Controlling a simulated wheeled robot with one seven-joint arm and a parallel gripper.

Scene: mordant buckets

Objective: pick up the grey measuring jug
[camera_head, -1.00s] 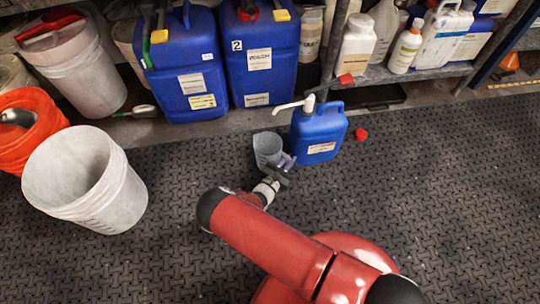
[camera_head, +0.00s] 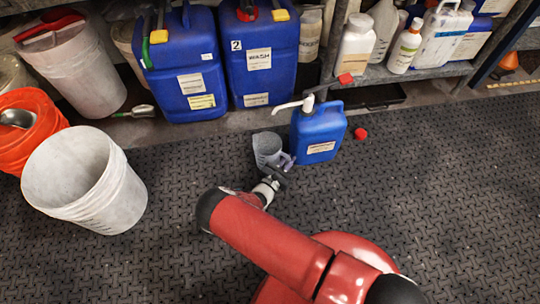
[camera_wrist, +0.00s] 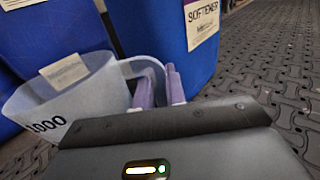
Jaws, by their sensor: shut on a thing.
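The jug looks slightly tilted in the wrist view. Whether its base touches the mat cannot be told. My gripper body hides the jug's lower part there.
A white bucket (camera_head: 85,180) and an orange bucket (camera_head: 30,130) stand at left. Blue drums (camera_head: 262,60) line the shelf behind. The patterned mat (camera_head: 450,190) at right is clear.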

